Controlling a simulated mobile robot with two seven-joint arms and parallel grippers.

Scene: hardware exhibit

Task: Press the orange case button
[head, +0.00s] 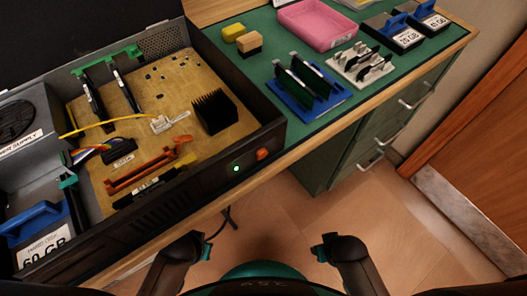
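The open dark computer case (200,188) stands on the workbench at the left. Its orange button (263,154) is on the front panel, near the right corner. A lit green light (236,169) sits just left of the button. My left gripper (205,251) is low in the view, below the case front and apart from it. My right gripper (321,252) is low and right of centre, also apart from the case and button. Both are small and dark, with teal parts. Whether their fingers are open or shut does not show.
The green mat (285,119) holds a blue rack (306,93), a white rack (362,63), a pink tray (317,24) and drives (394,32). Drawers (375,130) with protruding handles are under the bench. Clear floor (310,215) lies before the bench.

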